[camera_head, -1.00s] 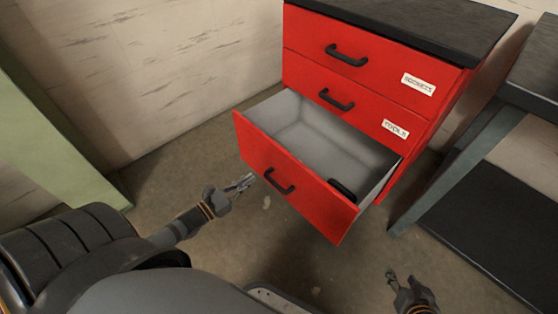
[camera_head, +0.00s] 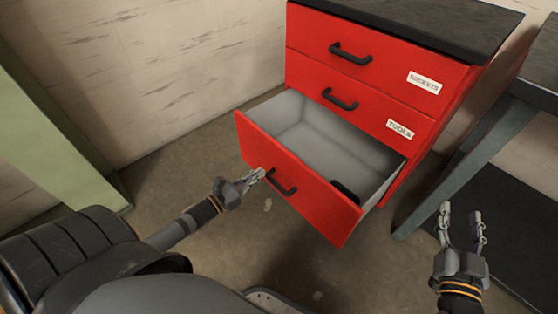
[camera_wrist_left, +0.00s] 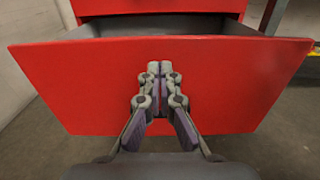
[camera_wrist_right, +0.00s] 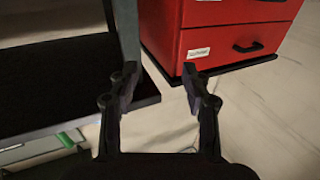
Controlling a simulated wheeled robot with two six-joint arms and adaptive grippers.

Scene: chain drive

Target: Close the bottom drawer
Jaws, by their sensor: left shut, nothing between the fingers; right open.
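The bottom drawer (camera_head: 295,190) of the red cabinet is pulled far out, its grey inside showing. My left gripper (camera_head: 258,175) is shut and empty at the left part of the drawer front, beside the handle. In the left wrist view its fingertips (camera_wrist_left: 160,68) are in front of the red drawer front (camera_wrist_left: 80,80); I cannot tell whether they touch. My right gripper (camera_head: 462,217) is open and empty, right of the drawer.
The upper drawers (camera_head: 360,55) look shut; labels read SOCKETS and TOOLS. A dark bench (camera_head: 470,150) with a grey leg stands right of the cabinet, near my right gripper. A green panel (camera_head: 50,130) stands at the left. Floor between is clear.

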